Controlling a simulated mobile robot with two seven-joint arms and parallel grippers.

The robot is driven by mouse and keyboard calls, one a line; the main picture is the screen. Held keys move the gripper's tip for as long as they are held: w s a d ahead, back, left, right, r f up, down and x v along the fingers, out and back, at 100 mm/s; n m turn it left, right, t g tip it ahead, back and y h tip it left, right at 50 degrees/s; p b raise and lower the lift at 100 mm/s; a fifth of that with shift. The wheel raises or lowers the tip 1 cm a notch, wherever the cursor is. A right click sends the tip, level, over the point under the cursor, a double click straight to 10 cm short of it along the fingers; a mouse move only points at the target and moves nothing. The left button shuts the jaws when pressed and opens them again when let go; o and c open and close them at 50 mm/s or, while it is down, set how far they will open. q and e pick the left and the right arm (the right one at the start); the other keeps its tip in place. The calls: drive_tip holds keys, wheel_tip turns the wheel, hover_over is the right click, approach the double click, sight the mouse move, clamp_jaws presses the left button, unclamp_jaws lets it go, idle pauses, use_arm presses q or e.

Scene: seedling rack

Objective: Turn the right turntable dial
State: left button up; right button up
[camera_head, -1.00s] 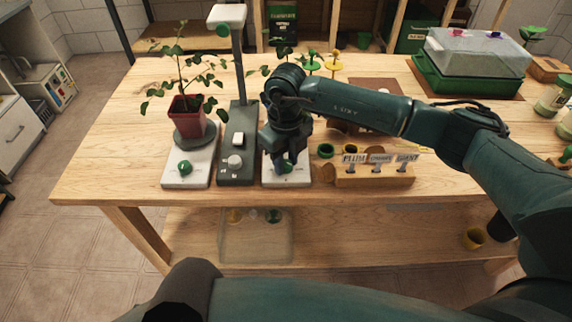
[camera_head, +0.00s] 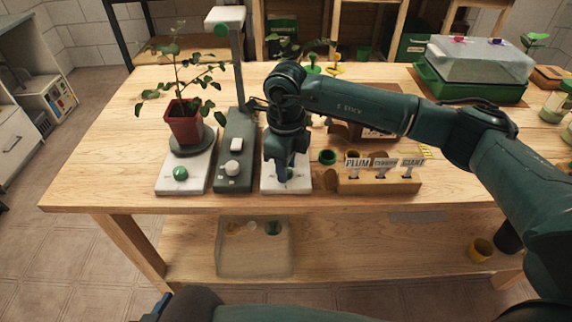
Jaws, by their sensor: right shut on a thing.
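The right turntable is a white base (camera_head: 270,187) near the table's front edge. My right gripper (camera_head: 286,174) reaches down over the front part of this base, where the dial sits. It is shut on the dial, which the fingers mostly hide. The right arm and wrist also cover the back of this turntable. The left turntable (camera_head: 172,186) has a similar white base with a green dial (camera_head: 180,173) and carries a red pot with a plant (camera_head: 184,122). My left gripper is not in view.
A dark grey lamp stand (camera_head: 234,165) with a white knob stands between the turntables. A wooden label block (camera_head: 377,185) stands close on the right. A green tray with a clear cover (camera_head: 470,90) is at the back right. The table's left front is clear.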

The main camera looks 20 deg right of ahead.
drive_tip(key=o, duration=1)
drive_tip(key=shift+c, duration=0.2)
wheel_tip(320, 180, up, 13)
drive_tip(key=shift+r, duration=0.15)
